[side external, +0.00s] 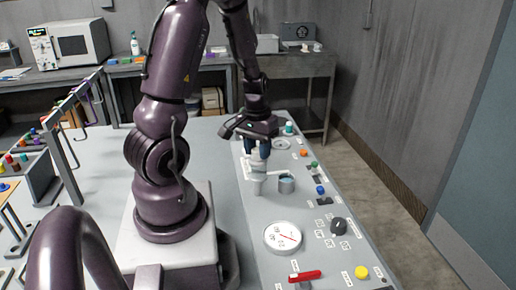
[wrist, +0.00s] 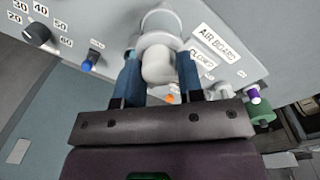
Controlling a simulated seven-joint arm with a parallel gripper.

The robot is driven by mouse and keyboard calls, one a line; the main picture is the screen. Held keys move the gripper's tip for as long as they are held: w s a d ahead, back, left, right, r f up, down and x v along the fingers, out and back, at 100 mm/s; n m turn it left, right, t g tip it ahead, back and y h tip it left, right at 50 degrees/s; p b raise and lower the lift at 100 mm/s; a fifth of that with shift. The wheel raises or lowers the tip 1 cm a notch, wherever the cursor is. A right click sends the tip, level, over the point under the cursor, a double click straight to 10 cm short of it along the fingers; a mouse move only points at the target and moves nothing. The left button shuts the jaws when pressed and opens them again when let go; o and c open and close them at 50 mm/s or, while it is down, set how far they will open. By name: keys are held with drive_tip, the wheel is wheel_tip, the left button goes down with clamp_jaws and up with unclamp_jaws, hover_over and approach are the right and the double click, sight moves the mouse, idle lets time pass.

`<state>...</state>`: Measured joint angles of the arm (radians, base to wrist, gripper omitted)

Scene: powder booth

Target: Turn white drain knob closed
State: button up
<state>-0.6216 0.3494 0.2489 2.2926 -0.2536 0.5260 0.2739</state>
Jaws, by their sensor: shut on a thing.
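The white drain knob (wrist: 158,66) is between the two blue fingers of my gripper (wrist: 159,78) in the wrist view, with a larger white round fitting (wrist: 160,25) just beyond it. In the side external view, my gripper (side external: 258,149) points down at the white drain fitting (side external: 258,172) on the grey console, with its blue fingers around the upper part. My gripper is shut on the knob. The fingers and palm hide part of the knob, so its exact turn angle is hard to tell.
A round gauge (side external: 283,237), a red lever (side external: 305,276), a black dial (side external: 338,226) and a yellow button (side external: 361,272) are nearer on the console. A blue button (side external: 320,190) is to the right.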

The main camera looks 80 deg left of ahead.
sight(256, 149)
drive_tip(key=shift+n, duration=1)
drive_tip(key=o, duration=0.9)
drive_tip(key=r, duration=1.3)
drive_tip(key=shift+s+a, duration=0.15)
drive_tip(key=shift+s, duration=0.1)
